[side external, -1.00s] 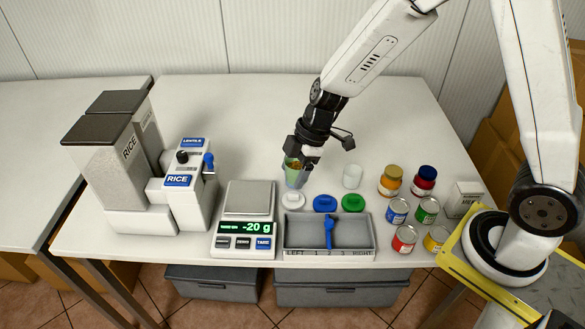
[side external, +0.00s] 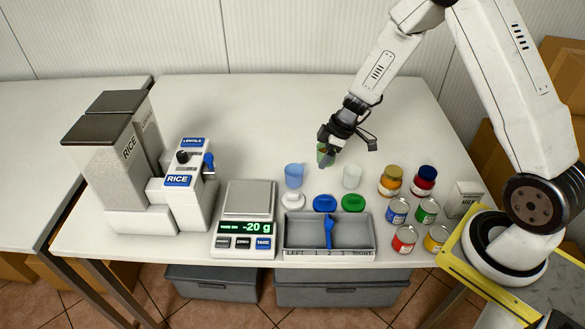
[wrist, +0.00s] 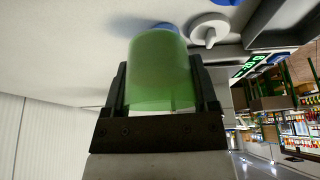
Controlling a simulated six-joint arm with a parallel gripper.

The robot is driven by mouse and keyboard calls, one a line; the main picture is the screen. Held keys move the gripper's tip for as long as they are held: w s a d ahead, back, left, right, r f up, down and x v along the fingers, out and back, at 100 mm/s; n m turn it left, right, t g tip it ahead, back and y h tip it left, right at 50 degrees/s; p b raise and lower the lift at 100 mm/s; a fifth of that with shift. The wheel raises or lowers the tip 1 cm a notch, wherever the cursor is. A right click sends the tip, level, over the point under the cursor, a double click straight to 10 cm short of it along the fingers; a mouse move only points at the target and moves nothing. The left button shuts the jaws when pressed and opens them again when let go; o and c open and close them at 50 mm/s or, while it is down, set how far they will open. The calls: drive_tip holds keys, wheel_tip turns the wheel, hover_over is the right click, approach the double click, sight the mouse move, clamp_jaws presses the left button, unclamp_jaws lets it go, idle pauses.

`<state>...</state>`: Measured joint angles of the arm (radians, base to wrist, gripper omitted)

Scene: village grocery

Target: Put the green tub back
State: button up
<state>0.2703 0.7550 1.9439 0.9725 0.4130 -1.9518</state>
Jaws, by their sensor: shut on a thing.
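My gripper (side external: 335,155) is shut on the green tub (side external: 322,153), a translucent cup, and holds it behind the row of tubs. In the wrist view the green tub (wrist: 160,70) sits upside down in the picture between the two fingers. Whether its base touches the table is hard to tell. A blue tub (side external: 293,176) stands on the table to the left and a whitish tub (side external: 352,177) to the right. In front lie a white lid (side external: 293,200), a blue lid (side external: 325,203) and a green lid (side external: 353,202).
The scale (side external: 244,240) reads -20 g with an empty plate. A grey tray (side external: 300,243) with a blue item stands at the front. Several jars and cans, among them a green can (side external: 428,211), stand at right. The rice dispenser (side external: 180,200) is at left. The table behind is clear.

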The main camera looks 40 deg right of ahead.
sight(316, 182)
drive_tip(key=shift+f, duration=0.15)
drive_tip(key=shift+f, duration=3.35)
drive_tip(key=shift+f, duration=0.45)
drive_tip(key=o, duration=1.3)
drive_tip(key=shift+c, duration=0.2)
drive_tip(key=shift+r, duration=0.1)
drive_tip(key=shift+r, duration=3.95)
